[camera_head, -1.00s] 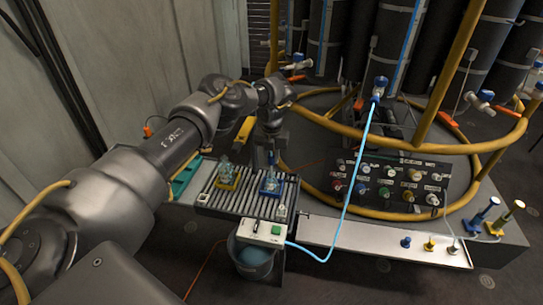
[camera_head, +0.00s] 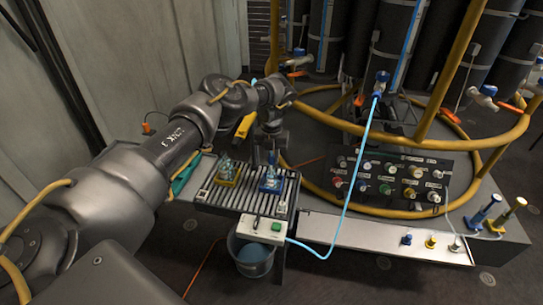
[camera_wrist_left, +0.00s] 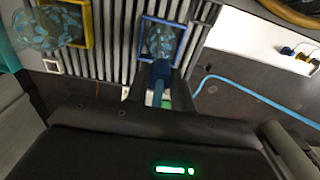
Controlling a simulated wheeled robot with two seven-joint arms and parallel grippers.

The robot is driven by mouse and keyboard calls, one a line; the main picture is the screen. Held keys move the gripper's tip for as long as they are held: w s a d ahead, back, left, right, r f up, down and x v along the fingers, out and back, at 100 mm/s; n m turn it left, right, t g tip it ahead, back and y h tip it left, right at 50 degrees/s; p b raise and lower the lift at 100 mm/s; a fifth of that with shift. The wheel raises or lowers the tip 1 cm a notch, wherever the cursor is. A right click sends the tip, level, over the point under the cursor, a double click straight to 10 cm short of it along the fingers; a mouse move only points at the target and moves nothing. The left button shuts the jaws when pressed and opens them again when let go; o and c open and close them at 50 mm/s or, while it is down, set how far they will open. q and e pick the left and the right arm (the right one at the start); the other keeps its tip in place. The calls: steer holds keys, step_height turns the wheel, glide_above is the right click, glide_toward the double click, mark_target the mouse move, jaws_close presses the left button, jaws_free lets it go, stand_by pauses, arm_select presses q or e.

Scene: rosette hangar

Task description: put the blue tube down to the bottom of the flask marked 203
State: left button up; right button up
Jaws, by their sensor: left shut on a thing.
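My left gripper (camera_head: 271,152) points down over the slatted rack and is shut on a blue tube. In the left wrist view the blue tube (camera_wrist_left: 160,72) sits between the fingers, its far end at the edge of a clear flask (camera_wrist_left: 162,38) in a blue square holder. That flask (camera_head: 270,181) also shows in the head view. I cannot tell how far the tube reaches in. A second clear flask (camera_head: 226,168) stands in a yellow holder to its left. No number is readable on either flask. My right gripper is out of view.
The slatted rack (camera_head: 231,197) has a control box (camera_head: 262,229) with a green button at its front. A light-blue hose (camera_head: 349,185) loops from the box to a valve. A bucket (camera_head: 252,256) stands below. A panel of coloured knobs (camera_head: 391,180) stands to the right.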

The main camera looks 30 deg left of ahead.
arm_select(q)
steer(key=shift+f, duration=0.1)
steer(key=o, duration=1.5)
steer(key=shift+a+f, duration=0.1)
steer(key=shift+d+r+p, duration=0.2)
steer(key=shift+r+p, duration=0.45)
steer(key=shift+r, duration=0.3)
steer(key=shift+r+p, duration=1.1)
steer(key=shift+r, duration=0.3)
steer(key=shift+r+p, duration=0.6)
steer(key=shift+r, duration=0.25)
